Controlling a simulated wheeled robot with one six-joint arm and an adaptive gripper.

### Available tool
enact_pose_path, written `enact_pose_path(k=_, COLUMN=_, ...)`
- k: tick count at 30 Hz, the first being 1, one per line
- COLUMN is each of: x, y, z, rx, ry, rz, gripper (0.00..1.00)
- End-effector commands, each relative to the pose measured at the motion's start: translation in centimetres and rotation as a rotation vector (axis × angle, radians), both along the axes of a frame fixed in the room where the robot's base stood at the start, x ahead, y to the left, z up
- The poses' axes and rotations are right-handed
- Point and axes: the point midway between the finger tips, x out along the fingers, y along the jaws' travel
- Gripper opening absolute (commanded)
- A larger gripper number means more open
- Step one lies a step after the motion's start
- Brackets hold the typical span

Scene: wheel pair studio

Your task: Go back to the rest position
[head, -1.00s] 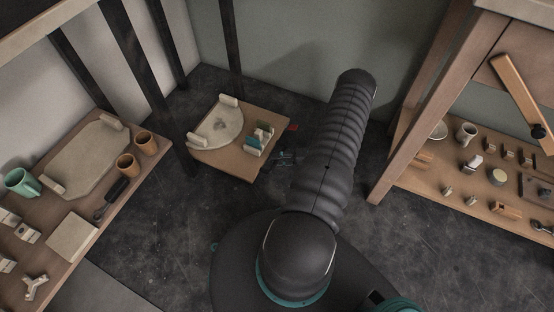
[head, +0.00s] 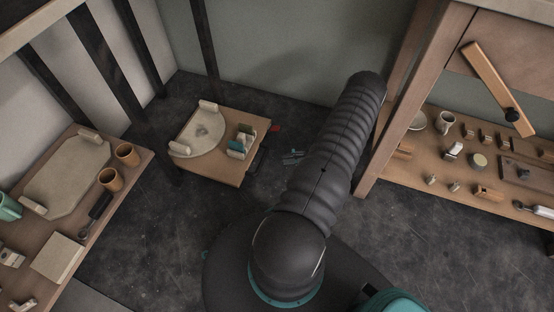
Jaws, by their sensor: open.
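My arm reaches away from me across the dark floor. Most of my gripper (head: 292,157) is hidden behind it.
A shelf unit (head: 366,165) stands right. Floor between is free.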

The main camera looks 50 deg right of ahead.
Motion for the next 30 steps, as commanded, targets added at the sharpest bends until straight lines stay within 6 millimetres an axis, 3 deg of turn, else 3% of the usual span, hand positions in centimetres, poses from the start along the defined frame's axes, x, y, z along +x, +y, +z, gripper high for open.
enact_pose_path(k=6, x=-0.92, y=-0.92, z=0.22, rx=0.000, ry=0.001, rz=0.000, gripper=0.43)
enact_pose_path(k=24, x=-0.93, y=-0.91, z=0.23, rx=0.001, ry=0.002, rz=0.001, gripper=0.43)
enact_pose_path(k=30, x=-1.02, y=-0.94, z=-0.18, rx=0.062, ry=0.091, rz=-0.019, gripper=0.43)
